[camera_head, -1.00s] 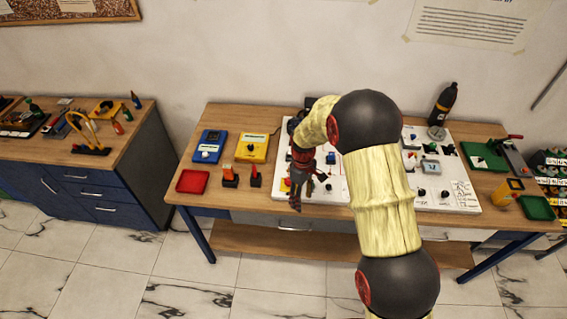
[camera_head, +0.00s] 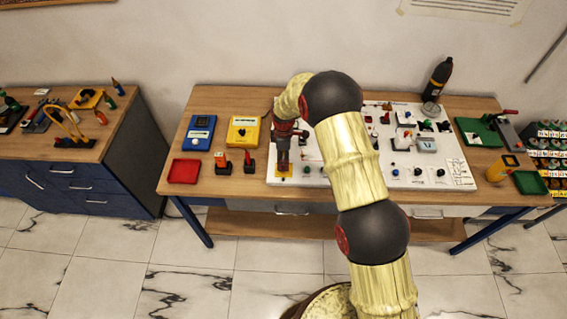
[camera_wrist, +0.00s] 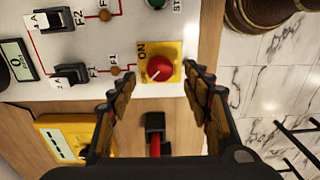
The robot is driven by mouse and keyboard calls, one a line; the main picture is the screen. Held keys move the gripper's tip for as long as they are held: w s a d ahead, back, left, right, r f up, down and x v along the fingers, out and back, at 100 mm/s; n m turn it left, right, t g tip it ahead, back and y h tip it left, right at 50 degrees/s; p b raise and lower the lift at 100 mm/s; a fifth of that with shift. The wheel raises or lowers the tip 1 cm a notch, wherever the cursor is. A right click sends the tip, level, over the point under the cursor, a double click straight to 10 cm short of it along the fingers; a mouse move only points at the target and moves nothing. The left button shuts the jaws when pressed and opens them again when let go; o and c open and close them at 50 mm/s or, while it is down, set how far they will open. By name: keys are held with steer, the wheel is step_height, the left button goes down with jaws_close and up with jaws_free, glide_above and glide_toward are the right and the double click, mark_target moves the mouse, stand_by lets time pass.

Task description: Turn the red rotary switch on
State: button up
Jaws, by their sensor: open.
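The red rotary switch (camera_wrist: 160,68) is a round red knob on a square yellow plate in the wrist view. Its white pointer line slants toward the lower left, and the label "ON" is printed above left of the knob. My gripper (camera_wrist: 158,77) is open, with one finger on each side of the yellow plate and the knob between them; I cannot tell whether they touch. In the head view my gripper (camera_head: 283,166) points down over the front left corner of the white board (camera_head: 316,177). The yellow plate (camera_head: 284,172) shows below it there; the knob is hidden.
A black-based red switch (camera_head: 249,164) and an orange one (camera_head: 222,165) stand left of the board. Blue (camera_head: 199,133) and yellow (camera_head: 243,131) meters stand behind them. A red tray (camera_head: 184,171) sits at the table's left.

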steer(key=shift+f, duration=1.8)
steer(key=shift+c, duration=0.4)
steer(key=c, duration=1.1)
